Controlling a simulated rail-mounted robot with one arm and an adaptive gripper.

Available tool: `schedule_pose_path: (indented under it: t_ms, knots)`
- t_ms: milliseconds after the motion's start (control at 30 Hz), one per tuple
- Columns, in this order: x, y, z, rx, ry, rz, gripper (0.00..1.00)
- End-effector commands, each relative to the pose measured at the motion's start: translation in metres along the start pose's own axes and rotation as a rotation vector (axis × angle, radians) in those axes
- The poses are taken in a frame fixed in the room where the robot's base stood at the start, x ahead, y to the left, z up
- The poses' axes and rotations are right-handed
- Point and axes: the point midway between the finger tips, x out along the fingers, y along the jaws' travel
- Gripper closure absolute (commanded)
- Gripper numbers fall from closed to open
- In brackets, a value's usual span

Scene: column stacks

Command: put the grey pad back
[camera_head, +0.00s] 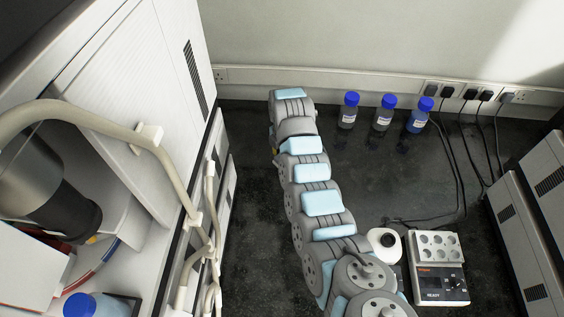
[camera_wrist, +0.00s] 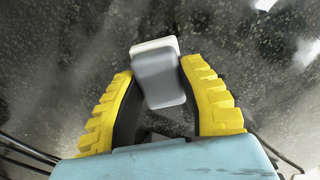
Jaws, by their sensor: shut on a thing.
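The grey pad (camera_wrist: 161,84) is a small block with a paler far end, seen in the wrist view between the two yellow ribbed fingers of my gripper (camera_wrist: 156,69). My gripper is shut on it, and the pad sticks out a little past the fingertips. The dark floor or bench surface shows behind it; I cannot tell how far below it is. In the head view my arm hides the pad and nearly all of the gripper.
Three blue-capped bottles (camera_head: 383,112) stand by the back wall, right of my arm. Cables (camera_head: 462,170) run down right. A white cabinet (camera_head: 150,80) stands close on the left.

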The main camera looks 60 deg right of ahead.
Motion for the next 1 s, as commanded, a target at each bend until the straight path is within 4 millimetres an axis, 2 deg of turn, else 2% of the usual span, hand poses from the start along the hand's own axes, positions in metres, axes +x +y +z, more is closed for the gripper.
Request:
schedule_pose_path:
  t_ms: [300,767,900,1000]
  knots:
    - [0.012,0.012,0.005,-0.003,-0.005,0.002,0.98]
    - [0.019,0.017,0.008,0.0,-0.005,0.002,0.98]
    - [0.04,0.017,0.006,-0.002,-0.002,-0.001,0.98]
    - [0.048,0.017,0.006,-0.001,-0.003,0.001,0.98]
